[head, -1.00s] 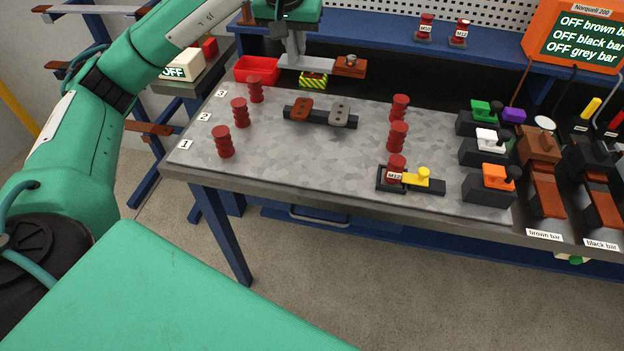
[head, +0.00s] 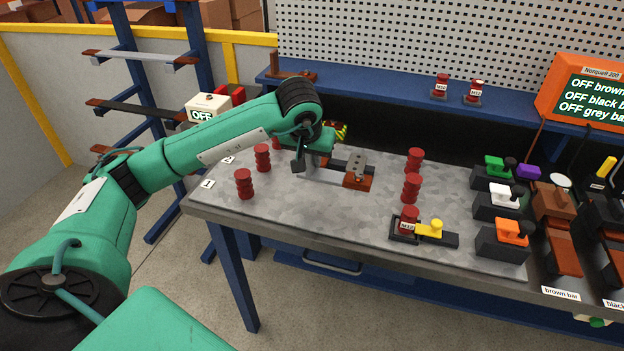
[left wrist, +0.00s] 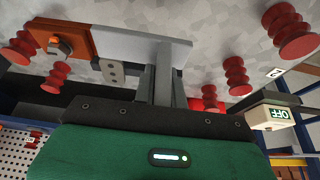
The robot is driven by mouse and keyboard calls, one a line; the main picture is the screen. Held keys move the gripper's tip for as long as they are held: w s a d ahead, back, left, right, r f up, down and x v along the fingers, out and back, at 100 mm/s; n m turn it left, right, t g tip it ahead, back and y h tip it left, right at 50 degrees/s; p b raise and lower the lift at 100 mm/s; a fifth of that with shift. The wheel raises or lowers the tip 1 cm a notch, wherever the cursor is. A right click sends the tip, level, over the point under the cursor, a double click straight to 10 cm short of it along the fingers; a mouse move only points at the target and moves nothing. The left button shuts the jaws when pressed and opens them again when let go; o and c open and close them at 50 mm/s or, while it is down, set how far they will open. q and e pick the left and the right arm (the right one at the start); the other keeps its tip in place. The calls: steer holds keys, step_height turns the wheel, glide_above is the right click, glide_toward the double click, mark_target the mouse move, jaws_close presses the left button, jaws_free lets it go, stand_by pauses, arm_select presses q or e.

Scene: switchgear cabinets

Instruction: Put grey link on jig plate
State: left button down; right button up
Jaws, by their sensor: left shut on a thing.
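My left gripper (head: 309,170) is shut on a grey bar (head: 324,178) with a brown end (head: 357,182), low over the mottled grey jig plate (head: 300,213). In the left wrist view the grey bar (left wrist: 140,45) runs left from the fingers to the brown end (left wrist: 62,42), which carries a hex bolt. A small grey link with two holes (left wrist: 111,70) shows beyond the bar; it also shows behind the brown end in the head view (head: 356,161). I cannot tell whether the bar touches the plate. My right gripper is out of view.
Red ribbed posts stand left (head: 245,184) and right (head: 412,187) on the plate. A red M12 post (head: 408,221) and yellow-knobbed clamp (head: 431,229) stand front right. Coloured-knob blocks (head: 501,239) line the right edge. The plate's front middle is clear.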

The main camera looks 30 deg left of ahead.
mark_target(312, 170)
arm_select(q)
steer(key=shift+f, duration=1.8)
step_height(312, 170, down, 3)
steer(key=shift+r+p, duration=0.15)
steer(key=shift+p, duration=0.3)
steer(key=shift+f, duration=0.35)
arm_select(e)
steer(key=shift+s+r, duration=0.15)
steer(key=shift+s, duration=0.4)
arm_select(q)
steer(key=shift+f, duration=0.2)
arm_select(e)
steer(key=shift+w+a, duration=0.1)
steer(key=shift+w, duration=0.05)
